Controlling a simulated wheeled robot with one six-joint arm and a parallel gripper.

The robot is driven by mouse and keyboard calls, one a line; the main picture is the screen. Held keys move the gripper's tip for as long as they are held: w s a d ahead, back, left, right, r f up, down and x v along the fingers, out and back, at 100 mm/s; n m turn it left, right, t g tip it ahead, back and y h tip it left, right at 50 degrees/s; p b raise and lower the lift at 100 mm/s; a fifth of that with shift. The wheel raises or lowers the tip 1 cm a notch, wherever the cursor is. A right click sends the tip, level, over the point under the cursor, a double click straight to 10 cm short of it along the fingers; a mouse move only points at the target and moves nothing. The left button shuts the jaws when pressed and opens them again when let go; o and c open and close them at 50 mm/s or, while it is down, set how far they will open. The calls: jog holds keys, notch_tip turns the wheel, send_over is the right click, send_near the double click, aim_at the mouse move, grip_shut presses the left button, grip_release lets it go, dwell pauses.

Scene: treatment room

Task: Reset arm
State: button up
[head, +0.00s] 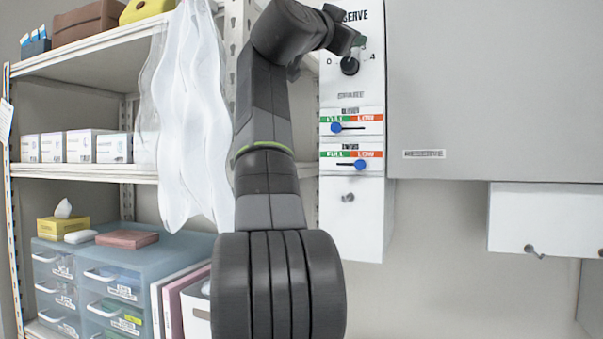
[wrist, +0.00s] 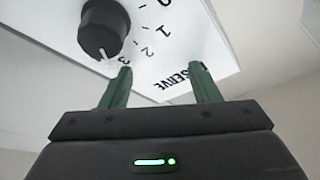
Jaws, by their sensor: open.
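My gripper (head: 359,42) is at the top of the head view, in front of the upper part of a white panel marked "RESERVE" (head: 372,88). In the wrist view my gripper (wrist: 162,80) is open, with two green fingers apart and nothing between them. A black round knob (head: 349,66) sits on the panel just below the fingertips. In the wrist view the knob (wrist: 104,30) is beyond the left finger, outside the jaws. Its white mark points close to the 3 or just past it. I cannot tell whether a finger touches the panel.
Two sliders with blue handles (head: 336,128) (head: 360,165) sit below the knob, on FULL/LOW scales. A large grey cabinet (head: 480,90) is right of the panel. Shelves with boxes (head: 92,146), hanging clear plastic (head: 190,110) and a blue drawer unit (head: 180,250) stand left.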

aim_at(346, 65)
notch_tip(346, 65, down, 7)
jog(key=b, duration=0.4)
jog(key=shift+r, duration=0.1)
